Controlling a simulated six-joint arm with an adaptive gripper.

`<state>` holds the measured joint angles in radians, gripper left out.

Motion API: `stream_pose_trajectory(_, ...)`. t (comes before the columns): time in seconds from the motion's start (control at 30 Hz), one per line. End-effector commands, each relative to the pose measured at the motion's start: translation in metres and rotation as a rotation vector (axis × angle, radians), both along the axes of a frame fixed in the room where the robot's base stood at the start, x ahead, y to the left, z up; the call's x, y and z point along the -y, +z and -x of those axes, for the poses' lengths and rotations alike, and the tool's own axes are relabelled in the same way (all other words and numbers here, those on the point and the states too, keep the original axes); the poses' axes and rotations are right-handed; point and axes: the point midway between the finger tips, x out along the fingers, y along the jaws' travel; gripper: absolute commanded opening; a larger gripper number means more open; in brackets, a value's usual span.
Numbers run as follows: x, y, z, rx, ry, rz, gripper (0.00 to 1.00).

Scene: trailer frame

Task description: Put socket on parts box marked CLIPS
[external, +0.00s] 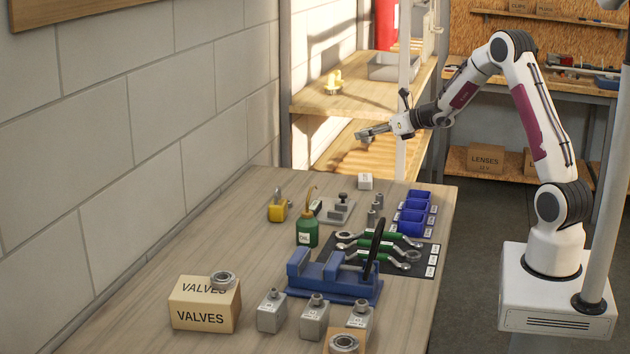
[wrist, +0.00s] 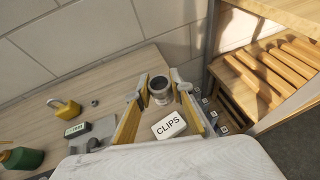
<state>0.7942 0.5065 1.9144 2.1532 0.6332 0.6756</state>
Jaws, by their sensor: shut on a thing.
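My gripper (external: 374,132) is raised above the far end of the workbench. In the wrist view its two yellow-padded fingers (wrist: 158,88) are shut on a grey, hollow socket (wrist: 160,82) at their tips. In the wrist view the socket appears beyond the box's upper edge.
A yellow padlock (external: 277,211), green oil can (external: 307,232), blue vise (external: 333,275), blue bins (external: 416,213) and wrenches on a dark mat stand nearer on the bench (external: 220,240). A VALVES box (external: 205,305) is at the near left. Wooden shelves (external: 350,101) rise behind.

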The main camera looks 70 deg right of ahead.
Motion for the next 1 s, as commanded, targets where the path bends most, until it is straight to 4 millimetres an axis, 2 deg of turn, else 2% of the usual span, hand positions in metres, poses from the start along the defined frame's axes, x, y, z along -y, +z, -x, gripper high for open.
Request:
stream_pose_trajectory(0.1, -0.012, -0.010, 0.005, -0.005, 0.021, 0.000, 0.00)
stream_pose_trajectory(0.17, -0.014, -0.009, 0.005, 0.001, 0.032, 0.009, 0.00)
stream_pose_trajectory(0.67, -0.014, -0.008, 0.003, 0.004, 0.043, 0.028, 0.00)
stream_pose_trajectory(0.83, -0.015, -0.020, 0.003, 0.002, 0.044, 0.025, 0.00)
stream_pose_trajectory(1.0, -0.015, -0.043, 0.004, 0.002, 0.043, 0.024, 0.00)
